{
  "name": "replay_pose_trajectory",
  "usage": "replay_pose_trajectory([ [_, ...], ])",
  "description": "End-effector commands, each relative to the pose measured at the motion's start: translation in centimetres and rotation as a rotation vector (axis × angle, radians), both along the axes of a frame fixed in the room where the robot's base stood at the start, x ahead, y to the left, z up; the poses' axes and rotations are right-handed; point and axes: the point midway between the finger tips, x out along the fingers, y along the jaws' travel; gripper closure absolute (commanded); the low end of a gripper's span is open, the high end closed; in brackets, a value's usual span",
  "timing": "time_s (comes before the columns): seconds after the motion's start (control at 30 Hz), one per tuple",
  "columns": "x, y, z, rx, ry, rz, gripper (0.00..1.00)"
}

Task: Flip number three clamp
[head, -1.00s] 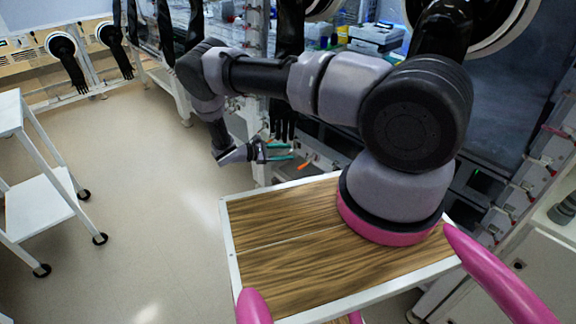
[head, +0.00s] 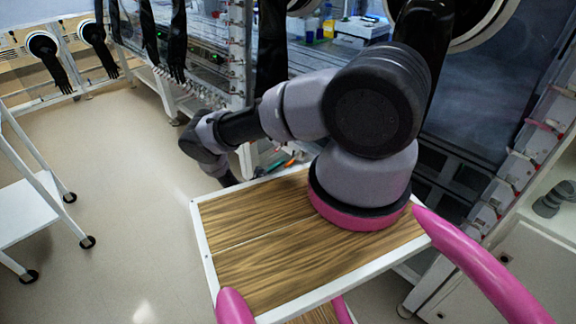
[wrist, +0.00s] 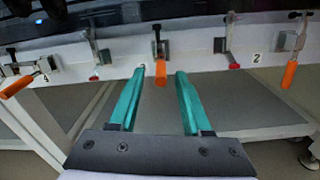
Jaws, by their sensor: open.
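In the wrist view a row of clamps sits along a white rail. The middle clamp (wrist: 160,72) has an orange handle hanging down from a metal bracket. A small mark beside it is too faint to read, but it lies between the clamps labelled 4 and 2, so I take it as number three. My gripper (wrist: 160,80) is open, its two teal fingers apart on either side of that orange handle in the picture. Whether they are level with it in depth I cannot tell. In the head view my arm hides most of the gripper.
Clamp four (wrist: 15,87) with its orange handle is at the left, clamp two (wrist: 290,72) at the right. Red-tipped clamps (wrist: 94,62) and (wrist: 231,52) stand between them. A white cart (head: 35,205) stands on the left. The floor (head: 130,190) between is clear.

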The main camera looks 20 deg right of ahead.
Motion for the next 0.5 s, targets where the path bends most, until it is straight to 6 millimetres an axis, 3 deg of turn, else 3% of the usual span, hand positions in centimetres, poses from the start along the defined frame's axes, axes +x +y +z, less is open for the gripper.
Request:
replay_pose_trajectory([
  [0.2,0.9,-2.4,0.0,0.001,-0.001,-0.001,0.52],
  [0.5,1.0,-2.8,0.0,0.001,-0.001,-0.001,0.52],
])
